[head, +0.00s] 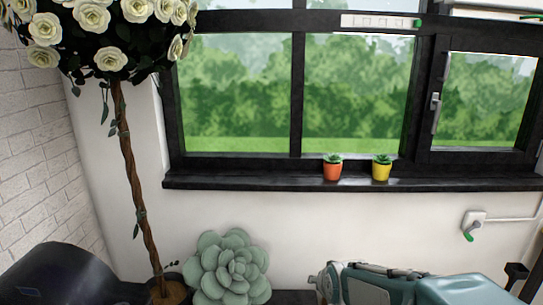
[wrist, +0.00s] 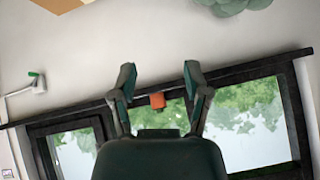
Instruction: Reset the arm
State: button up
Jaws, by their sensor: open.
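My gripper (wrist: 159,70) is in the wrist view, with its two fingers spread wide apart and nothing held between them. The wrist picture is upside down, with the window and sill behind the fingers. An orange pot (wrist: 157,100) shows between the fingers, some distance beyond them. In the head view, part of my grey-green arm (head: 395,287) lies low at the bottom right, cut off by the frame edge. I cannot clearly make out the fingers there.
An orange pot (head: 332,169) and a yellow pot (head: 381,170) stand on the black windowsill (head: 260,183). A large succulent (head: 228,268) is at bottom centre, beside a rose tree (head: 128,180). A dark rounded object (head: 65,278) fills the lower left. A wall fitting (head: 474,220) is at right.

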jog(key=s+d+r+n+g, duration=0.1)
jog(key=s+r, duration=0.2)
jog(key=s, duration=0.8)
jog(key=s+d+r+n+g, duration=0.1)
jog(key=s+d+r+g, duration=0.1)
jog(key=s, duration=1)
jog(key=shift+s+d+r+n+h, duration=0.15)
jog(key=shift+d+r+n+h, duration=0.15)
jog(key=shift+r, duration=0.6)
